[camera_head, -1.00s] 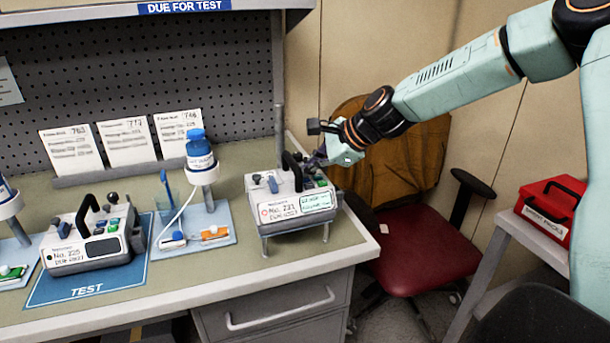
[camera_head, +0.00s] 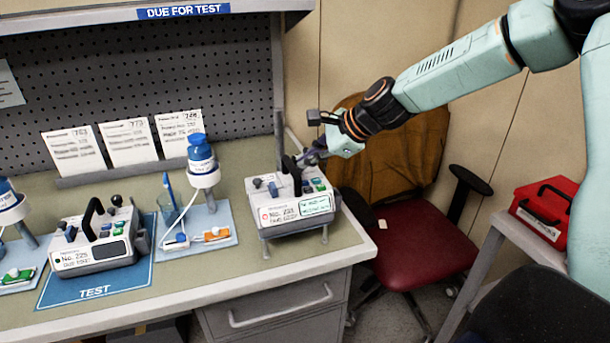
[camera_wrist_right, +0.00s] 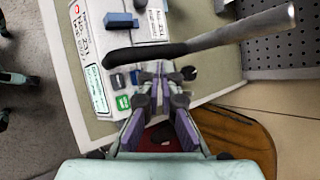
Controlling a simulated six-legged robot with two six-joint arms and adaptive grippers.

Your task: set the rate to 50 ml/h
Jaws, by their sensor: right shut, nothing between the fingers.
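The white pump marked No. 231 (camera_head: 290,212) stands on a small raised stand at the bench's right end. Its pale display (camera_head: 316,205) faces front; the text is too small to read. My right gripper (camera_head: 306,158) is shut and empty, at the pump's back right beside its black handle. In the right wrist view, the closed fingertips (camera_wrist_right: 152,72) are over the pump's top edge, right of a green button (camera_wrist_right: 122,102) and a grey button (camera_wrist_right: 118,81). A dark knob (camera_wrist_right: 188,73) is just right of the tips; contact cannot be told. My left gripper is not in view.
Another pump, No. 225 (camera_head: 92,250), sits on the blue TEST mat (camera_head: 95,290). A blue bottle on a post (camera_head: 202,160) stands between the pumps. A red chair (camera_head: 425,240) and a red box (camera_head: 548,208) are off the bench's right side.

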